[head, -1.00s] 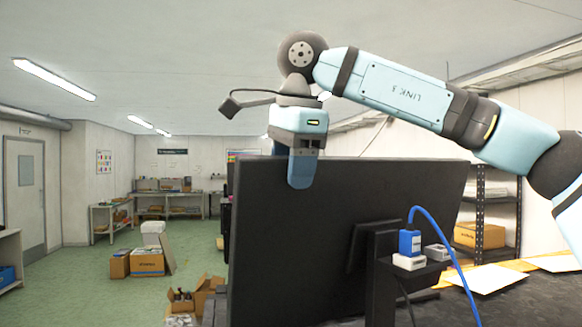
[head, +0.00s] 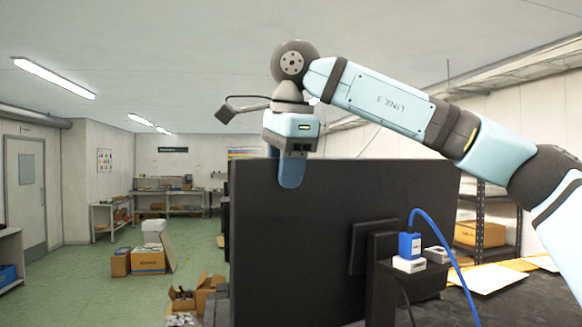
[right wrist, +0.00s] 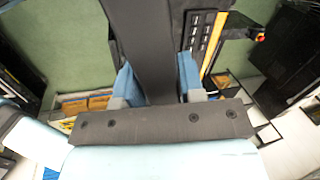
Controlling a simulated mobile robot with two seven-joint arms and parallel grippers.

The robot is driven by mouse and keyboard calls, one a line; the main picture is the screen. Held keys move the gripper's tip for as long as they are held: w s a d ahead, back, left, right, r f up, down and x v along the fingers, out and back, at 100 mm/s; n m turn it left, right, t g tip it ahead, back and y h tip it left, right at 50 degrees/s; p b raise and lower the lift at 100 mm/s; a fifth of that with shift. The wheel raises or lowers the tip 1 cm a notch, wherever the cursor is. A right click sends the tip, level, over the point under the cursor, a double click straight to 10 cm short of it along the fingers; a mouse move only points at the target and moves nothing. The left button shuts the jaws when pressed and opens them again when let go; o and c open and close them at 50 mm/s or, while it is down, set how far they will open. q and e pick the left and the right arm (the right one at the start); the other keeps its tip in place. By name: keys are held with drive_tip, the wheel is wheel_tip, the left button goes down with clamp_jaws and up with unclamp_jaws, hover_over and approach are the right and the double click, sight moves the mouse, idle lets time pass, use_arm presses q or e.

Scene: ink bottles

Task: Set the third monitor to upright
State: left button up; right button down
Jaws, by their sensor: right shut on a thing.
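The black monitor (head: 300,240) stands in front of me with its back toward the head camera. Its top edge looks level and its left edge close to vertical. My right gripper (head: 291,172) comes from above and is shut on the top edge, left of its middle. One blue finger lies against the monitor's back; the other is hidden behind the panel. In the right wrist view the monitor (right wrist: 140,45) is a dark strip between the two blue fingers of the right gripper (right wrist: 156,82). My left gripper is not in view.
Papers (head: 482,277) lie on the bench at right. Cardboard boxes (head: 148,260) stand on the green floor at left. The space above the monitor is open.

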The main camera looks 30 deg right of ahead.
drive_tip(key=shift+w, duration=0.85)
drive_tip(key=c, duration=1)
unclamp_jaws()
drive_tip(key=shift+s, duration=0.1)
drive_tip(key=shift+c, duration=0.2)
drive_tip(key=shift+o, duration=1)
drive_tip(key=shift+f, duration=0.1)
drive_tip(key=shift+w+f, duration=0.1)
drive_tip(key=shift+w, duration=0.25)
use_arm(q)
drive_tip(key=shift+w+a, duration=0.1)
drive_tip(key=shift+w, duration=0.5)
use_arm(e)
drive_tip(key=shift+s, duration=0.1)
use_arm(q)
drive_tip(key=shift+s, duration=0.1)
use_arm(e)
drive_tip(key=shift+s, duration=0.2)
drive_tip(key=b+v, duration=0.1)
drive_tip(key=v, duration=0.4)
drive_tip(key=shift+w, duration=0.15)
use_arm(q)
drive_tip(key=shift+p, duration=0.4)
use_arm(e)
drive_tip(key=v, duration=0.9)
